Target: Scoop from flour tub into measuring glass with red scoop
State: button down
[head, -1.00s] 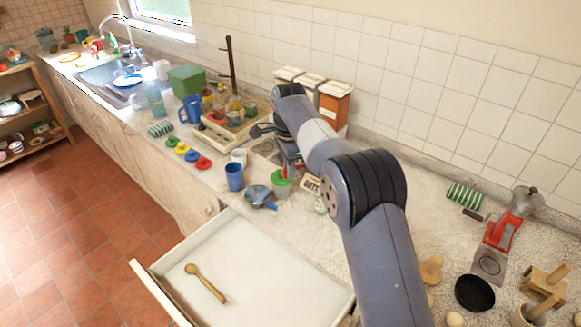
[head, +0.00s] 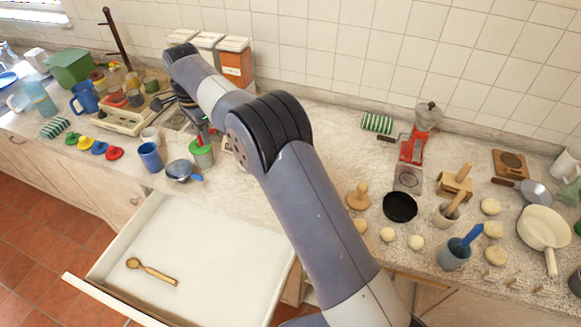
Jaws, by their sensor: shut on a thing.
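My gripper (head: 203,128) points down over the counter, left of centre in the head view, and is small and partly hidden by my own arm. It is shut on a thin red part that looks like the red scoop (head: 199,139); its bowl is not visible. Just below stands a small tub with a green top (head: 202,152); I cannot tell whether the scoop touches it or whether it holds flour. Lidded canisters, one orange (head: 236,65), stand against the wall behind. I cannot pick out the measuring glass with certainty.
A blue cup (head: 150,157) and a blue-handled pan (head: 182,172) stand close left of the gripper. An open drawer (head: 205,245) with a wooden spoon (head: 150,271) juts out in front. A red grinder (head: 415,145), black dish (head: 400,207) and cream pan (head: 545,228) stand right.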

jog(key=shift+d, duration=0.5)
jog(key=s+d+r+g+y, duration=0.2)
jog(key=d+y, duration=0.4)
jog(key=d, duration=0.9)
jog(key=r+g, duration=0.1)
jog(key=g, duration=0.1)
jog(key=shift+r+g, duration=0.15)
jog(key=shift+g, duration=0.25)
